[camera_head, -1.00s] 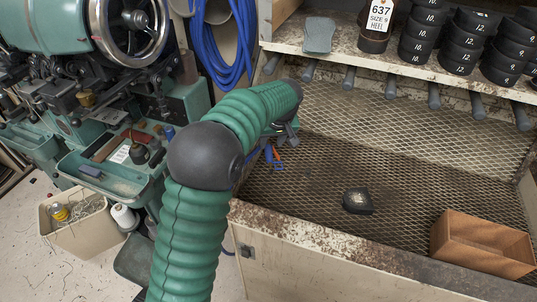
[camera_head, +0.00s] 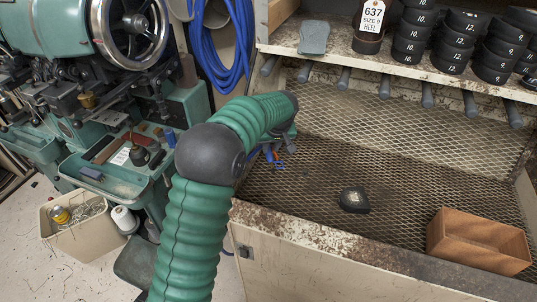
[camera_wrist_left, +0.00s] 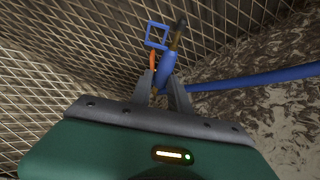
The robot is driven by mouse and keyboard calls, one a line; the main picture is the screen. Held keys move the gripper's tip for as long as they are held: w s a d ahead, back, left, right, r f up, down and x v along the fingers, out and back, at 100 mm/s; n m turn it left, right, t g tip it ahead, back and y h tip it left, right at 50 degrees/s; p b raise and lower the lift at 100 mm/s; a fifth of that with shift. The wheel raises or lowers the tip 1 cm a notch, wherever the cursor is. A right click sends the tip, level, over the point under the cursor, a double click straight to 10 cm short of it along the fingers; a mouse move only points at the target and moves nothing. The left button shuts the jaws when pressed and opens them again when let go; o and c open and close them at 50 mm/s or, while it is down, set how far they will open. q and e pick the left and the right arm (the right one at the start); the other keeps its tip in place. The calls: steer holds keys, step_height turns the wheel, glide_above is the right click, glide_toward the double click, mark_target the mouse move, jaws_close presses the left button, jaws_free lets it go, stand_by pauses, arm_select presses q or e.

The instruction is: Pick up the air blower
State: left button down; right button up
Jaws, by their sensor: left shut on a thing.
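The air blower is a blue tool with a blue hose. In the left wrist view its blue body (camera_wrist_left: 165,76) sits between the fingers of my left gripper (camera_wrist_left: 163,88), which is shut on it. A blue square frame, an orange part and a dark tip extend beyond the fingers. In the head view my left gripper (camera_head: 276,142) is at the left end of the mesh-floored bin, partly hidden by my green arm. Small blue parts of the blower (camera_head: 280,164) show just below it. I cannot tell if the blower touches the mesh. My right gripper is out of view.
A dark heel piece (camera_head: 353,200) and an open brown box (camera_head: 480,241) are on the mesh bin floor (camera_head: 310,195). A shelf with stacked black heels (camera_head: 455,48) runs above. A green stitching machine (camera_head: 60,40) and hanging blue hose (camera_head: 222,50) are at left.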

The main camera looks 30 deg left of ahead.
mark_target(269, 151)
arm_select(q)
steer(key=shift+s+a+f, duration=0.15)
steer(key=shift+s+f, duration=0.45)
steer(key=shift+f, duration=0.25)
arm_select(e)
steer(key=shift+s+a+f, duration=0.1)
arm_select(q)
steer(key=shift+w+r, duration=0.2)
steer(key=shift+r, duration=0.2)
steer(key=r, duration=0.2)
steer(key=r+p, duration=0.1)
steer(key=r, duration=0.1)
steer(key=w+r, duration=0.1)
steer(key=r, duration=0.1)
steer(key=shift+a+r, duration=0.1)
steer(key=shift+a, duration=0.15)
step_height(269, 151, up, 5)
steer(key=d+p, duration=0.1)
steer(key=w+d, duration=0.2)
steer(key=d, duration=0.7)
steer(key=w+d+p, duration=0.1)
steer(key=w+d, duration=0.1)
steer(key=d, duration=0.7)
steer(key=shift+w+d+f, duration=0.25)
steer(key=shift+d, duration=0.15)
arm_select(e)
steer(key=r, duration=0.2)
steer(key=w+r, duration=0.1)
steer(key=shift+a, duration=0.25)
